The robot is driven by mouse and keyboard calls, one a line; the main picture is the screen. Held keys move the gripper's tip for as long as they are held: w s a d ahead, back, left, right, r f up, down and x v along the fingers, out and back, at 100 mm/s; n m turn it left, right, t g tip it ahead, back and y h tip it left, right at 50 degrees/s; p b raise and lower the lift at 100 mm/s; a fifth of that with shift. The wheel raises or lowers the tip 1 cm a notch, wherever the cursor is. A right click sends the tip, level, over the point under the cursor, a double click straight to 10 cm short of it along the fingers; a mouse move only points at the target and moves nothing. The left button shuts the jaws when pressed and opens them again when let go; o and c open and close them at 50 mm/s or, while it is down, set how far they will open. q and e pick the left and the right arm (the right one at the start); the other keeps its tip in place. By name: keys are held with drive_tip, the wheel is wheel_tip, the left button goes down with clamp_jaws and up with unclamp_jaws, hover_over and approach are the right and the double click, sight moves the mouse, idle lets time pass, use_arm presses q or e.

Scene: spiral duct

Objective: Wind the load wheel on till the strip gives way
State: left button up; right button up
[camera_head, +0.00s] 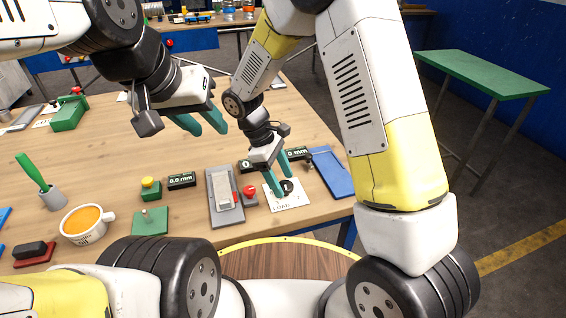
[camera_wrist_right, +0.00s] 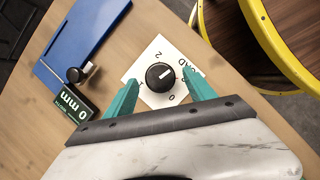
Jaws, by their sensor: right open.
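The load wheel is a black round knob (camera_wrist_right: 160,77) with a pale pointer line. It sits on a white card (camera_wrist_right: 139,68) marked LOAD, and in the head view the knob (camera_head: 287,186) is partly hidden by a finger. My right gripper (camera_wrist_right: 158,86) is open, with one teal fingertip on each side of the knob; I cannot tell if they touch it. In the head view the right gripper (camera_head: 279,187) points down at the card. A pale strip-like piece (camera_head: 221,187) lies in a grey fixture (camera_head: 213,207). My left gripper (camera_head: 206,124) is open and empty above the table.
A red button (camera_head: 249,190) stands between fixture and card. At left are a yellow button (camera_head: 150,185), a green plate (camera_head: 150,222) and an orange-filled cup (camera_head: 85,224).

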drive_tip(key=v, duration=0.7)
drive_tip(key=shift+r, duration=0.1)
drive_tip(key=s+d+r+m+t+y, duration=0.1)
drive_tip(key=s+d+r+m+y, duration=0.15)
drive_tip(key=d+r, duration=0.3)
drive_tip(key=s+d+r+m+t+y, duration=0.1)
drive_tip(key=d+r+m, duration=0.25)
drive_tip(key=r, duration=0.25)
drive_tip(key=s+d+r+m+t+y, duration=0.3)
drive_tip(key=s+d+r+m+t, duration=0.2)
drive_tip(key=s+d+r+m, duration=0.2)
drive_tip(key=s+d, duration=0.2)
drive_tip(key=s, duration=0.1)
drive_tip(key=shift+s+m+t, duration=0.15)
drive_tip(key=shift+m+t, duration=0.15)
drive_tip(key=shift+m, duration=0.1)
drive_tip(key=shift+o, duration=0.2)
drive_tip(key=shift+a+r, duration=0.1)
idle(0.8)
